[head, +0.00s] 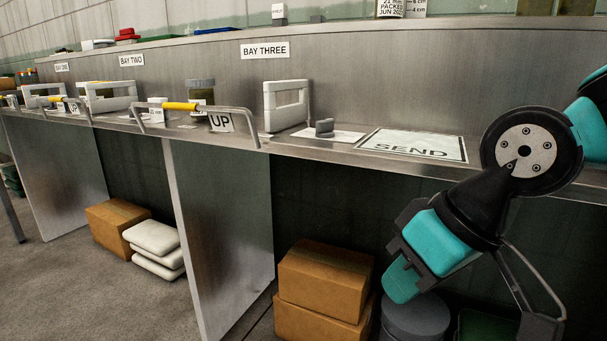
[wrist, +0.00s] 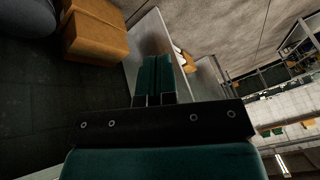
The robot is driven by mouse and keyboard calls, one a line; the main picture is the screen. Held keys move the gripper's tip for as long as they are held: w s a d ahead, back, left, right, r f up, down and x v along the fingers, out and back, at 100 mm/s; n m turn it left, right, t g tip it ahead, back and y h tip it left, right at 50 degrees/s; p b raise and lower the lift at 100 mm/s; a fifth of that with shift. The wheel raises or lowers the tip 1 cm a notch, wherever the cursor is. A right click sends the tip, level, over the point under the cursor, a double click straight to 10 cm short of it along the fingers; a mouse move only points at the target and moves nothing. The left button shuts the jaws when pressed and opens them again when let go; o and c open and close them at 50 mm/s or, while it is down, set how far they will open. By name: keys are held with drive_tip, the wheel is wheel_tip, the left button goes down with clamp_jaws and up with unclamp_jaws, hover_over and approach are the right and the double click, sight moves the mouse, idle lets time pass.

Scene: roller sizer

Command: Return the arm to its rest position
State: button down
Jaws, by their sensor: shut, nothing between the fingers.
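My arm, teal and black, is folded at the right of the head view, in front of the metal counter (head: 340,145). My gripper (head: 402,281) hangs below the counter's front edge and points down and to the left. In the wrist view my gripper (wrist: 155,60) shows its two teal fingers side by side, shut, with nothing held. The fingers appear clear of the counter and the boxes.
Cardboard boxes (head: 323,279) and a dark round container (head: 414,317) stand under the counter near my gripper. A metal divider panel (head: 222,230) stands left of them. On the counter are a SEND mat (head: 413,146), a white frame (head: 286,106) and a yellow-gripped rail (head: 180,106).

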drive_tip(key=s+d+f+g+p, duration=0.1)
drive_tip(key=s+d+g+p, duration=0.2)
drive_tip(key=s, duration=0.6)
wheel_tip(320, 180, up, 38)
drive_tip(key=d+p, duration=0.1)
drive_tip(key=p, duration=3.5)
drive_tip(key=shift+w+t+h, duration=0.3)
drive_tip(key=shift+w+h, duration=0.1)
drive_tip(key=shift+w, duration=0.05)
drive_tip(key=shift+f, duration=0.1)
